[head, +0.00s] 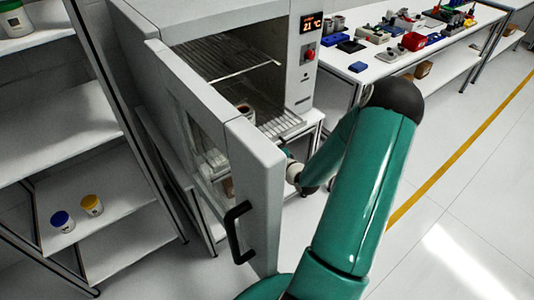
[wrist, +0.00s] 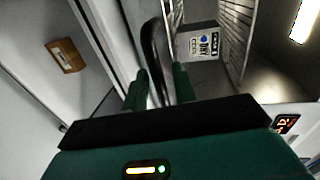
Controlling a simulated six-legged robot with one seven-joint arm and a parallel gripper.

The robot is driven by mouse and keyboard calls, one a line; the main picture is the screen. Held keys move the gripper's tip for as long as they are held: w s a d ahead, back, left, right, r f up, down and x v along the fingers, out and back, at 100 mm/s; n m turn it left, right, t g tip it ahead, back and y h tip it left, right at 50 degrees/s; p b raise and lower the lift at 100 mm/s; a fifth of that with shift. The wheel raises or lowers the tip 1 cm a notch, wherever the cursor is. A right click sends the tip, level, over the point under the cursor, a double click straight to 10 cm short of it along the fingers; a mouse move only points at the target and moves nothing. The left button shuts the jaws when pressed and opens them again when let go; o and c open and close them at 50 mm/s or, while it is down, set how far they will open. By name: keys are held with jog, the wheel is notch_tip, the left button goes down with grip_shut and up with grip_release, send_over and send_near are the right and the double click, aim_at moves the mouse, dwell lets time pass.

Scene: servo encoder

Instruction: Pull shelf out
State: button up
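The oven-like cabinet (head: 220,10) stands with its door (head: 256,190) open. Inside are an upper wire shelf (head: 230,66) and a lower wire shelf (head: 282,124), which reaches the cabinet's front opening. A container (head: 245,110) sits in the cabinet; the wrist view shows a labelled container (wrist: 200,42) near wire racks (wrist: 236,30). My gripper (wrist: 161,78) is at the cabinet front; my arm mostly hides it in the head view. Its two green fingers stand apart, with a dark curved bar (wrist: 154,50) between and just beyond them. Firm contact is not visible.
The open door with its black handle (head: 236,232) stands left of my arm. A white table (head: 400,55) with several small parts is at the back right. Shelving (head: 75,130) with jars stands left. Free floor (head: 460,190) lies right.

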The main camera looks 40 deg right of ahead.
jog(key=v, duration=1.3)
jog(key=shift+s, duration=0.4)
